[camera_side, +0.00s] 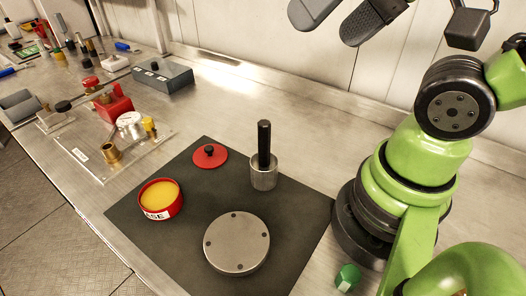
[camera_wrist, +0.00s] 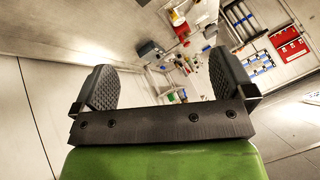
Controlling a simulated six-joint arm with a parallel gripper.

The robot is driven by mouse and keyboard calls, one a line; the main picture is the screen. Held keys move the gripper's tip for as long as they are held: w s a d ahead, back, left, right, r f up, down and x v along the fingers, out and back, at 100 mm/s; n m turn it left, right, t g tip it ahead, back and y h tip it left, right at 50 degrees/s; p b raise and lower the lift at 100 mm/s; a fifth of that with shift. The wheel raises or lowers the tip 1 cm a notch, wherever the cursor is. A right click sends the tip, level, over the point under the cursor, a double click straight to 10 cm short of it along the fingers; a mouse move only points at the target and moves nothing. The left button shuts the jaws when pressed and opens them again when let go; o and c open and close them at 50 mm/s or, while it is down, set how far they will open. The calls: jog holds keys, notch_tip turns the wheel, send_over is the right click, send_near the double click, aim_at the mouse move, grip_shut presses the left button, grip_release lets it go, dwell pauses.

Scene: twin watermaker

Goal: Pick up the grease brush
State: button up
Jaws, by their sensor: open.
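The grease brush (camera_side: 264,140) stands upright in a small metal cup (camera_side: 263,178) on the dark mat, with its black handle up. Its lower end is hidden in the cup. My gripper (camera_side: 346,8) is at the top of the side view, above and to the right of the brush and well apart from it. In the wrist view, my gripper (camera_wrist: 168,88) shows two textured pads wide apart with nothing between them. The brush cannot be made out in the wrist view.
On the dark mat (camera_side: 190,250) are an open red grease tin (camera_side: 160,199), a red lid (camera_side: 210,156) and a round metal plate (camera_side: 237,243). A clear plate with fittings (camera_side: 95,150) and a grey box (camera_side: 162,76) stand left. A green-capped item (camera_side: 347,277) lies near my base.

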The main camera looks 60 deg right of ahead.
dwell(0.3)
jog(key=c, duration=0.9)
jog(key=n+g+h, duration=0.2)
jog(key=n+g, duration=0.2)
jog(key=g, duration=0.3)
send_over(264, 122)
jog(key=f, duration=1)
jog(key=shift+s+d+f, duration=0.1)
jog(key=shift+s+d, duration=0.05)
jog(key=shift+s, duration=0.25)
notch_tip(264, 122, down, 5)
jog(key=shift+w+r, duration=0.1)
jog(key=shift+w+a+f, duration=0.1)
jog(key=shift+w+f, duration=0.05)
jog(key=shift+f, duration=1.3)
jog(key=shift+w+a+f, duration=0.1)
jog(key=shift+w+f, duration=0.05)
jog(key=shift+f, duration=1.25)
